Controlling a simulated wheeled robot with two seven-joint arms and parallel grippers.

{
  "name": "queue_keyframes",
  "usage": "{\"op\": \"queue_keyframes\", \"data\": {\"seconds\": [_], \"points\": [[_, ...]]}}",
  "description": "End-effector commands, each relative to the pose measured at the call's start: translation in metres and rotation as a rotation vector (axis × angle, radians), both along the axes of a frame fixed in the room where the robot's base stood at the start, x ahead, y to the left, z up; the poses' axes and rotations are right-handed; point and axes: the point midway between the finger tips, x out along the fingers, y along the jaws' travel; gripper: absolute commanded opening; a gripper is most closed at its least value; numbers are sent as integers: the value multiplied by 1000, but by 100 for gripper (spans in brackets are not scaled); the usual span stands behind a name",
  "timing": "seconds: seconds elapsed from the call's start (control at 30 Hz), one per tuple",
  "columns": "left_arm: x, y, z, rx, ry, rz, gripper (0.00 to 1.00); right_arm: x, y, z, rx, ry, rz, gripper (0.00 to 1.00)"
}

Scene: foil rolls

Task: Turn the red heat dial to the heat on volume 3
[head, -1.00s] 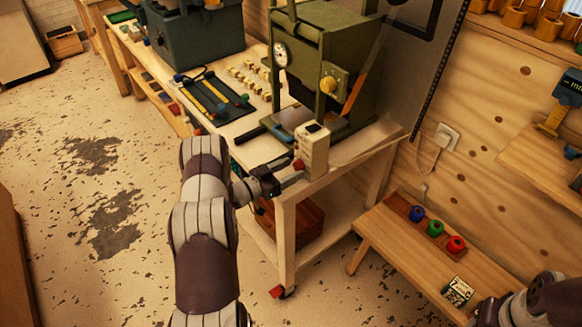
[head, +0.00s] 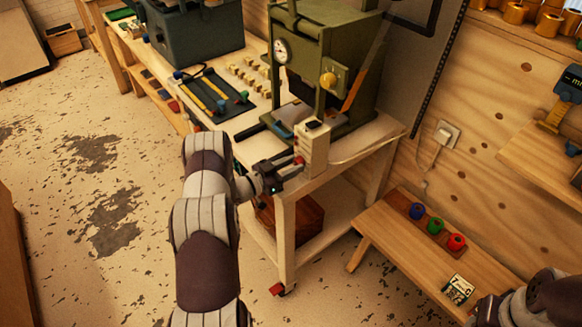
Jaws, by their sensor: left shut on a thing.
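The cream control box (head: 315,147) stands at the near corner of the workbench, by the green machine. Its small red heat dial (head: 299,160) is on the side facing my left arm and is partly hidden by the fingers. My left gripper (head: 293,168) reaches in from the left and is shut on the red dial. The dial's marks and its volume setting are too small to read. Part of my right arm shows at the bottom right, and its dark end is cut off by the frame edge, so its fingers cannot be made out.
The green machine (head: 325,50) with a yellow knob stands behind the box. A low bench (head: 400,245) at the right holds blue, green and red spools and a small card (head: 458,289). A black tray (head: 218,102) with tools lies farther back. The floor left of the workbench is clear.

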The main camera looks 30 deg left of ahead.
Motion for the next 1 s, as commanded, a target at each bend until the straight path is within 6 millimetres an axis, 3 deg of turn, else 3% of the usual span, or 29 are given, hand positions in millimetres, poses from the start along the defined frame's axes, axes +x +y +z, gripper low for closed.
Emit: {"op": "queue_keyframes", "data": {"seconds": [1.0], "points": [[0,-1,-3,857,-357,-1,4,0,0,-79,0,0,0,43]]}}
